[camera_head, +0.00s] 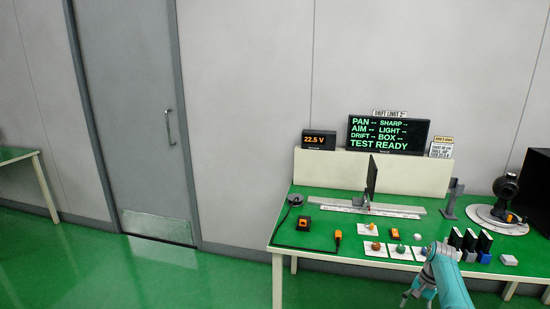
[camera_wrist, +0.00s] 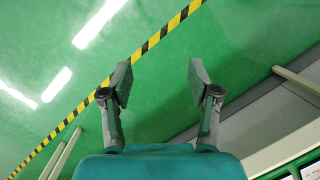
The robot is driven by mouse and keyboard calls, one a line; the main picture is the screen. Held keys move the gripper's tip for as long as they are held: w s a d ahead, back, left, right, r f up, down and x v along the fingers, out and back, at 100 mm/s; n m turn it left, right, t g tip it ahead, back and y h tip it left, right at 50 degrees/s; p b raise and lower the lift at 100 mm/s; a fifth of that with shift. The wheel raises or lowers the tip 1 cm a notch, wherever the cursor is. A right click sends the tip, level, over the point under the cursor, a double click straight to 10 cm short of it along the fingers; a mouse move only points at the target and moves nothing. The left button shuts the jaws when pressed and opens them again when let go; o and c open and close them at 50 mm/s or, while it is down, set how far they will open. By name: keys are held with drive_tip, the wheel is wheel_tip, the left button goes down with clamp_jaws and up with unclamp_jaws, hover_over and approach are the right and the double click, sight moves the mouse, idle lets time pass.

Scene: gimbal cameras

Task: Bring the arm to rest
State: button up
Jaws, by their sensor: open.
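My teal arm reaches in at the lower right of the head view, in front of the green-topped table (camera_head: 350,240). My gripper (camera_head: 418,294) hangs at the arm's end near the table's front edge. In the wrist view my gripper (camera_wrist: 158,80) is open, its two grey fingers well apart. Nothing is between the fingers; green floor shows behind them.
On the table are a display reading TEST READY (camera_head: 388,135), a 22.5 V readout (camera_head: 319,140), a dark upright panel on a rail (camera_head: 371,180) and a black camera (camera_head: 507,186). Several small blocks and knobs lie near the front. Striped floor tape (camera_wrist: 150,42) crosses open floor.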

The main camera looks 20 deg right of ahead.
drive_tip(key=s+a+f+n+t+h, duration=0.1)
drive_tip(key=a+f, duration=0.7)
drive_tip(key=f, duration=0.2)
drive_tip(key=s+a+f+n+t+h, duration=0.1)
drive_tip(key=a+f+n, duration=0.1)
drive_tip(key=a+f, duration=0.65)
drive_tip(key=s+a+f+n+t+h, duration=0.1)
drive_tip(key=s+a+f+n+t, duration=0.15)
drive_tip(key=s+a, duration=0.45)
drive_tip(key=s+a+f+n+t+h, duration=0.1)
drive_tip(key=s+a+f+t, duration=0.1)
drive_tip(key=s+a+f, duration=0.5)
drive_tip(key=s+a+r+n+t, duration=0.3)
drive_tip(key=s+a+r+t, duration=0.1)
drive_tip(key=s+a+r, duration=0.95)
drive_tip(key=s+a+r+n+t, duration=0.1)
drive_tip(key=s+r, duration=0.4)
drive_tip(key=r, duration=0.4)
drive_tip(key=s+a+r+n+t+y, duration=0.1)
drive_tip(key=s+r, duration=0.3)
drive_tip(key=r, duration=0.6)
drive_tip(key=s+a+r+n+t, duration=0.1)
drive_tip(key=s+r, duration=0.4)
drive_tip(key=r, duration=0.5)
drive_tip(key=shift+s+a+r+n+t, duration=0.25)
drive_tip(key=shift+s+a+n+t, duration=0.1)
drive_tip(key=shift+n+t, duration=0.3)
